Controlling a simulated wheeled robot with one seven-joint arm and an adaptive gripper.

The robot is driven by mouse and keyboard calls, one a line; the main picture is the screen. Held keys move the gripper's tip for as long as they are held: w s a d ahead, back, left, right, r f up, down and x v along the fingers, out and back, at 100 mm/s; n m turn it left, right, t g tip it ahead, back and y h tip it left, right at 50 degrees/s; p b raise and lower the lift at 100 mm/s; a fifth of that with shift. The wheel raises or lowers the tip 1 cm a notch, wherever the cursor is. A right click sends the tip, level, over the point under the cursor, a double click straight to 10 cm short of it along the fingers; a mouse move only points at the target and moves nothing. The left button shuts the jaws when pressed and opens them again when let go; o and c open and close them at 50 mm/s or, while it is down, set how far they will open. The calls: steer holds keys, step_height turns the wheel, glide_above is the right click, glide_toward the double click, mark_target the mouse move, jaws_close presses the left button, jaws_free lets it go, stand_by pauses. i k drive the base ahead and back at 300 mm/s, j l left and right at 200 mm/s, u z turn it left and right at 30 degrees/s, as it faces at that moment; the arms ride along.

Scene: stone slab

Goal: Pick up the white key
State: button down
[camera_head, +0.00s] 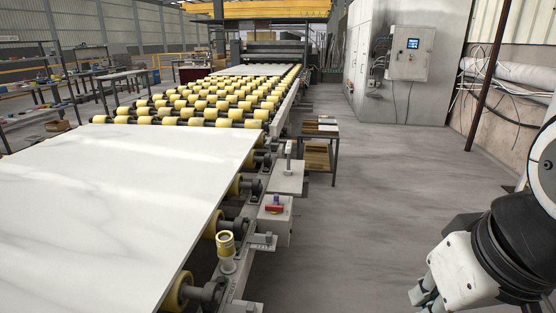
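I cannot make out a white key anywhere in the head view. A large white stone slab (110,190) with faint grey veins lies on the conveyor at the left, and a small white object on it would be hard to tell apart. My gripper (428,296) shows only in part at the bottom right, over the floor and well apart from the slab. Its fingertips run toward the bottom edge, so I cannot see whether it is open or shut.
A conveyor with yellow rollers (215,98) runs back from the slab. A grey box (276,220) with a red part sits at its side. A small shelf stand (320,150) is beside it. Clear grey floor (385,190) lies between conveyor and right wall.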

mark_target(287, 171)
steer(key=i+l+z, duration=0.1)
steer(key=i+z, duration=0.15)
steer(key=i, duration=0.3)
steer(key=i+z, duration=0.2)
steer(key=i, duration=3.5)
steer(key=i+u, duration=0.25)
steer(key=i, duration=0.25)
steer(key=i+l+u, duration=0.3)
steer(key=i, duration=0.15)
steer(key=i+l+u, duration=0.25)
steer(key=i, duration=0.25)
steer(key=i+l+u, duration=0.25)
steer(key=i+u, duration=0.15)
steer(key=i+l+u, duration=0.4)
steer(key=k+u, duration=0.1)
steer(key=u, duration=1.5)
